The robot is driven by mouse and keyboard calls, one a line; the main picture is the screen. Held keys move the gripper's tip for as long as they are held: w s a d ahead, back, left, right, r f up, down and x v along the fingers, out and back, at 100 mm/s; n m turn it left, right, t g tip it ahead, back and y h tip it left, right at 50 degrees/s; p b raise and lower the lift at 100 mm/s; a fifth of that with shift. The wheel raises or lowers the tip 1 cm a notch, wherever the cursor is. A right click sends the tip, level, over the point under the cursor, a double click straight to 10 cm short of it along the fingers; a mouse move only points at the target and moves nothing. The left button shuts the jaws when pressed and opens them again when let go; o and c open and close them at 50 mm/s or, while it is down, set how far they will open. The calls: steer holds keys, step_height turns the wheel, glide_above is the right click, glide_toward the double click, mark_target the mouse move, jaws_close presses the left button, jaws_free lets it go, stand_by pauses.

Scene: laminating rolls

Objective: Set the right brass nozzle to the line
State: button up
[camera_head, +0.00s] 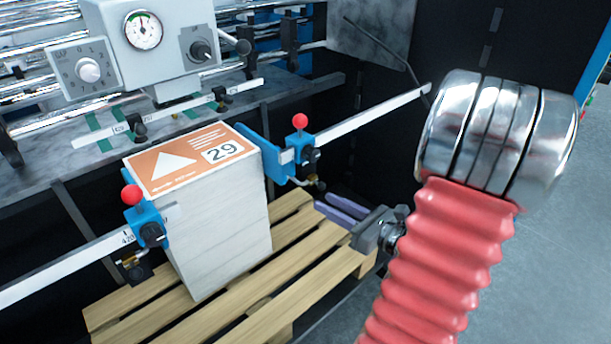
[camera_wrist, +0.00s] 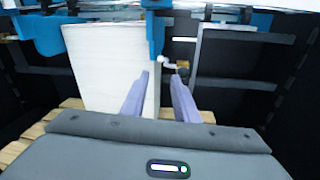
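The right brass nozzle (camera_head: 318,185) hangs under the right blue side guide (camera_head: 267,152), beside the paper stack (camera_head: 222,225). In the wrist view the small nozzle (camera_wrist: 181,66) shows just beyond my fingertips, nearer the right one. My gripper (camera_head: 325,203) has two lilac fingers, which stand apart with nothing seen between them. In the wrist view the gripper (camera_wrist: 161,75) points at the area below the blue guide (camera_wrist: 155,36). I cannot make out a setting line at the nozzle. Whether a finger touches the nozzle is unclear.
The stack, topped by an orange sheet marked 29, stands on a wooden pallet (camera_head: 255,310). A left guide with a red knob (camera_head: 132,195) and its own brass nozzle (camera_head: 130,262) sits opposite. The right guide's ruler bar (camera_head: 370,115) runs above my gripper. A dark frame stands behind.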

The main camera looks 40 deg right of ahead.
mark_target(314, 181)
steer(key=d, duration=0.1)
steer(key=s+d+m+h, duration=0.1)
steer(key=d+m+h, duration=0.1)
steer(key=shift+s+d+f+t, duration=0.25)
steer(key=shift+s+d+t, duration=0.05)
steer(key=shift+w+a, duration=0.2)
steer(key=shift+w, duration=6.7)
steer(key=shift+c, duration=0.7)
jaws_close()
